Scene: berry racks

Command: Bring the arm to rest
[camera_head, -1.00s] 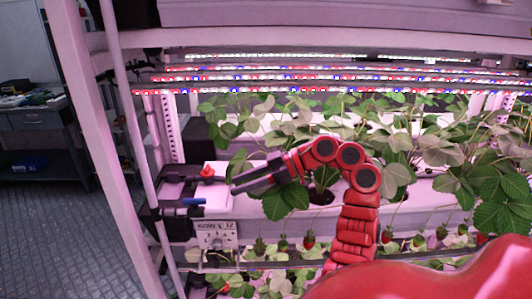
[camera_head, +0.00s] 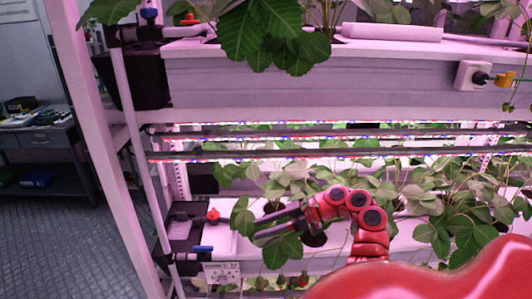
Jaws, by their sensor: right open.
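My right arm is red and bent, coming up from the bottom of the head view. Its gripper (camera_head: 268,227) has dark fingers that point left, in front of the lower rack's planter. The fingers are apart and I see nothing between them. Green strawberry leaves (camera_head: 283,250) are right beside and below the fingers, and I cannot tell whether they touch. My left gripper is not in view.
The lower planter (camera_head: 223,240) has a red-handled valve (camera_head: 212,215) and a blue-handled valve (camera_head: 201,249) at its left end. An upper planter (camera_head: 300,85) crosses above, with light bars (camera_head: 330,153) under it. A pale post (camera_head: 100,150) stands left. Open floor (camera_head: 70,240) lies beyond.

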